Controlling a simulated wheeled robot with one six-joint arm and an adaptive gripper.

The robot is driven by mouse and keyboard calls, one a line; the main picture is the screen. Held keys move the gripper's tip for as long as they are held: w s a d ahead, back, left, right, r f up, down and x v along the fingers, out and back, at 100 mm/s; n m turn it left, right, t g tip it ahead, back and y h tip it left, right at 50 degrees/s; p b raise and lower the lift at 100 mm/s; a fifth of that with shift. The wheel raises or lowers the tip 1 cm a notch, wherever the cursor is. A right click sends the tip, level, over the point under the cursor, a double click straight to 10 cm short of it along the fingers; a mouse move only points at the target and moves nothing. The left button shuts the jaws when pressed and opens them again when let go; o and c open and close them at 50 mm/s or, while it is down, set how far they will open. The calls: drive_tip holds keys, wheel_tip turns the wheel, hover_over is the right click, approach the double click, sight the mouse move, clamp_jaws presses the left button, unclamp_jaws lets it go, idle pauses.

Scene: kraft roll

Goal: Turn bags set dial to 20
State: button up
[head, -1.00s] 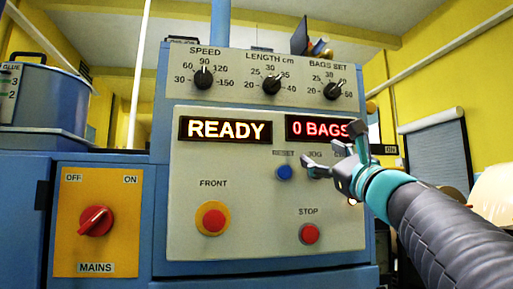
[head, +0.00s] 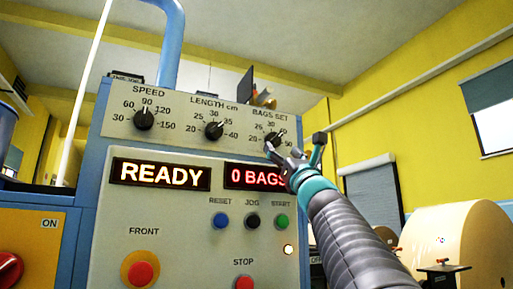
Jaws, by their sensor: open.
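The BAGS SET dial (head: 273,139) is a black knob at the right end of the upper panel strip, with numbers around it and 20 at its left. My gripper's fingers partly cover its lower part. Its pointer is small and I cannot tell its setting surely. My gripper (head: 296,145) is open and empty. Its left finger overlaps the dial's lower edge in the picture, and its right finger stands to the right of the panel. I cannot tell whether it touches the dial.
The LENGTH dial (head: 213,130) and SPEED dial (head: 144,119) sit to the left. Below are the READY display (head: 160,174), the 0 BAGS display (head: 250,177), and RESET (head: 221,220), JOG (head: 252,221), START (head: 282,221) and STOP (head: 243,283) buttons. A large kraft roll (head: 455,235) stands at right.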

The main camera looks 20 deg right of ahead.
sight(277, 140)
drive_tip(key=shift+p+x, duration=0.85)
drive_tip(key=shift+x, duration=1.5)
drive_tip(key=c, duration=1.1)
drive_tip(key=shift+d+r+n+y+p, duration=0.1)
drive_tip(key=shift+n+y+p, duration=0.35)
drive_tip(key=shift+n+y, duration=1.2)
drive_tip(key=shift+c, duration=0.2)
drive_tip(key=shift+n+g, duration=0.25)
drive_tip(key=shift+g, duration=0.05)
drive_tip(key=o, duration=1.1)
drive_tip(key=shift+o, duration=0.2)
